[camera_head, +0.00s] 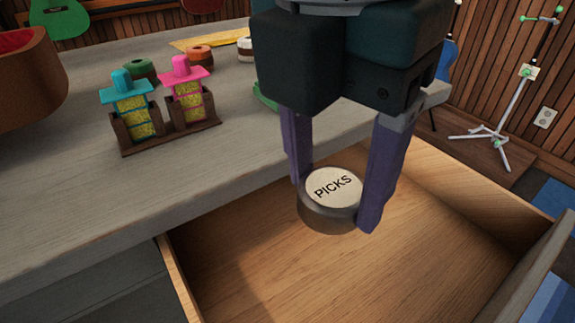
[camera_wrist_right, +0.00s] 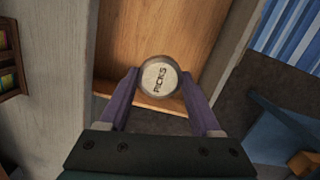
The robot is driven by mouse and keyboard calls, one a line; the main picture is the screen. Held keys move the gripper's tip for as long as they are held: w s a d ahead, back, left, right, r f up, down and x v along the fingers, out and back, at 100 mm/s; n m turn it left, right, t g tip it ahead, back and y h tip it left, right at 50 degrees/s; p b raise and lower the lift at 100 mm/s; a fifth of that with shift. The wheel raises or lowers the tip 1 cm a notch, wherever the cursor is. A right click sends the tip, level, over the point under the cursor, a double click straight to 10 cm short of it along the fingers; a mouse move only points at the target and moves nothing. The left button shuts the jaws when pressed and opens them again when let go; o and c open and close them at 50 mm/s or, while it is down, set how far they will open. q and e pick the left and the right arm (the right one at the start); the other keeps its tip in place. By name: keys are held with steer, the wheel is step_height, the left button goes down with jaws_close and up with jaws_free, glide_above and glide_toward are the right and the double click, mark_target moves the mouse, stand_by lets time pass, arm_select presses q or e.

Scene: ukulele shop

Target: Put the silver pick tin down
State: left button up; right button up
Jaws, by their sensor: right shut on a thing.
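The silver pick tin (camera_head: 334,190) is round, with a pale lid marked PICKS facing up. My right gripper (camera_head: 333,200) is shut on it, one purple finger on each side. The tin is held over an open wooden drawer (camera_head: 240,270); how high above the drawer floor I cannot tell exactly. In the right wrist view the tin (camera_wrist_right: 160,80) sits between the fingertips (camera_wrist_right: 160,82), with the drawer (camera_wrist_right: 150,30) beyond it. The drawer floor that shows is bare. My left gripper is not in view.
The grey counter (camera_head: 60,190) borders the drawer on the left and behind. A stand (camera_head: 497,105) is on the floor at right.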

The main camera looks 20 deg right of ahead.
steer(key=b, duration=0.5)
glide_above(316, 306)
steer(key=f, duration=1.5)
steer(key=shift+s+a, duration=0.1)
steer(key=shift+a, duration=0.1)
step_height(316, 306, down, 4)
steer(key=shift+f+b, duration=0.15)
steer(key=shift+b, duration=0.9)
steer(key=o, duration=1.3)
steer(key=shift+o, duration=0.2)
